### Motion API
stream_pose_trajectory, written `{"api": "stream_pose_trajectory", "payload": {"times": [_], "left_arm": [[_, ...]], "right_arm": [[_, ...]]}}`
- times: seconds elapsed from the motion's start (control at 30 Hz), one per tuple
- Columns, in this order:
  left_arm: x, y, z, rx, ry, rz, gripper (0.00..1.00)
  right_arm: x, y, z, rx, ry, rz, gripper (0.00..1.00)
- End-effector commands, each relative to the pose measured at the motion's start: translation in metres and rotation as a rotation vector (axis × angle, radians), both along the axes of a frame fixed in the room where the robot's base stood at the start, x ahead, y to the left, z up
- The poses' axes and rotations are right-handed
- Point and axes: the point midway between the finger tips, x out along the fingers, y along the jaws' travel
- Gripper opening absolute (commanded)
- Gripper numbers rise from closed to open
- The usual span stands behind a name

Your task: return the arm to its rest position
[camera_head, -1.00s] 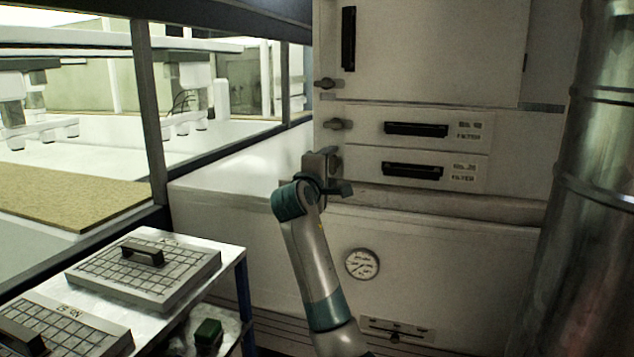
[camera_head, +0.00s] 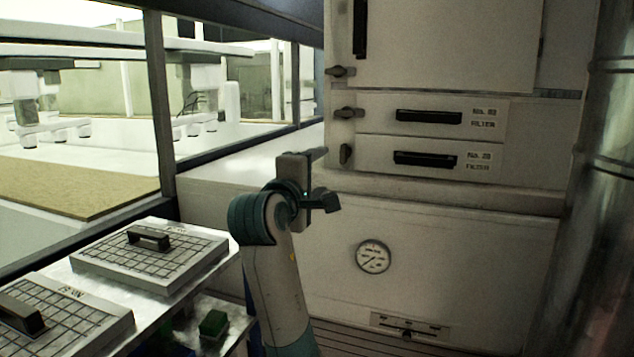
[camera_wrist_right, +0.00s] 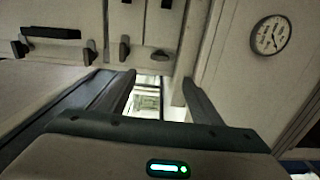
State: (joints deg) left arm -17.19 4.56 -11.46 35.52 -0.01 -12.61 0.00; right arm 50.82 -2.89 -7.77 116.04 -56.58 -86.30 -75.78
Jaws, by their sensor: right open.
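My right gripper (camera_head: 324,180) is open and empty in front of the white cabinet (camera_head: 450,240). It is to the left of and below the lower filter drawer's latch (camera_head: 346,154), apart from it in the picture. That latch stands upright, while the upper drawer's latch (camera_head: 347,113) lies level. In the right wrist view the two fingers (camera_wrist_right: 160,92) are spread with nothing between them. My left gripper is not in view.
A bench (camera_head: 135,345) at lower left holds two gridded filter panels (camera_head: 150,258) with black handles. A dial gauge (camera_head: 373,257) is on the cabinet front. A shiny metal duct (camera_head: 595,200) stands at right. A window frame (camera_head: 160,100) is at left.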

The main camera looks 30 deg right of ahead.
Motion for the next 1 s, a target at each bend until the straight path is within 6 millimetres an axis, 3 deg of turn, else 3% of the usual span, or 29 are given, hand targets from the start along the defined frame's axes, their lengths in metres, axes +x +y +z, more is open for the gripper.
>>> {"api": "stream_pose_trajectory", "payload": {"times": [0.77, 0.87, 1.0], "left_arm": [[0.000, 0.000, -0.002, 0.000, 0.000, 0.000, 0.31], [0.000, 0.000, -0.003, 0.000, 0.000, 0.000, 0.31], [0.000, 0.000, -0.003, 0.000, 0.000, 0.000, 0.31]], "right_arm": [[-0.003, 0.006, -0.003, -0.001, 0.004, 0.003, 0.59], [0.007, 0.009, -0.015, -0.004, 0.018, 0.017, 0.59], [0.034, 0.017, -0.051, -0.006, 0.057, 0.060, 0.59]]}}
